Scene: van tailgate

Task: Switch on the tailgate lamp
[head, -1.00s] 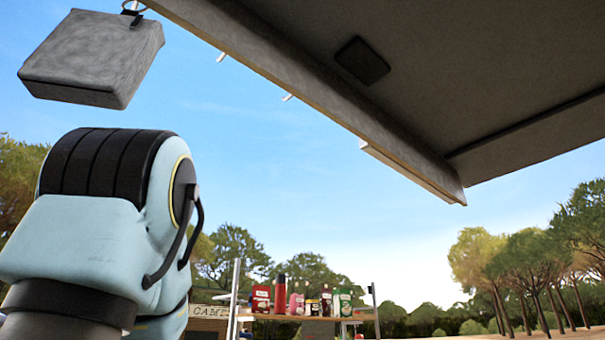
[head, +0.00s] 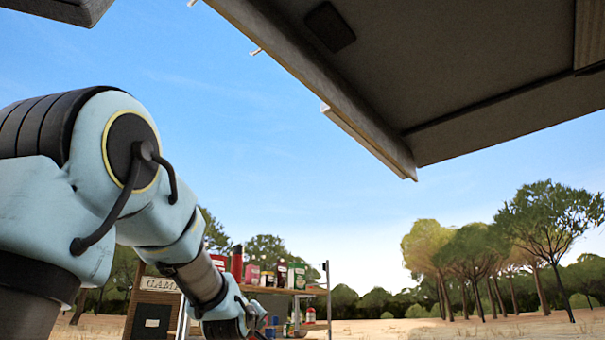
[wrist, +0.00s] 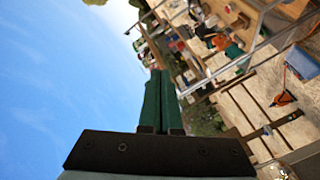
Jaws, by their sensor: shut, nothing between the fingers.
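The raised tailgate (head: 455,75) fills the upper right of the head view, seen from below. A dark rounded square fitting (head: 330,27) sits on its underside. A paler ribbed panel (head: 590,35) is cut off at the right edge. I cannot tell which of these is the lamp, and no lit lamp shows. My gripper (wrist: 160,74) has green fingers closed together in the wrist view, with nothing between them. It is apart from the tailgate, which is not in the wrist view. In the head view my arm reaches forward and low, and its fingers are hidden or out of frame.
A shelf (head: 285,290) with bottles and boxes stands behind my arm, beside a wooden sign board (head: 155,290). A grey hanging box (head: 65,8) is cut off at top left. Small pegs line the tailgate's edge. Open air lies below the tailgate, with trees beyond.

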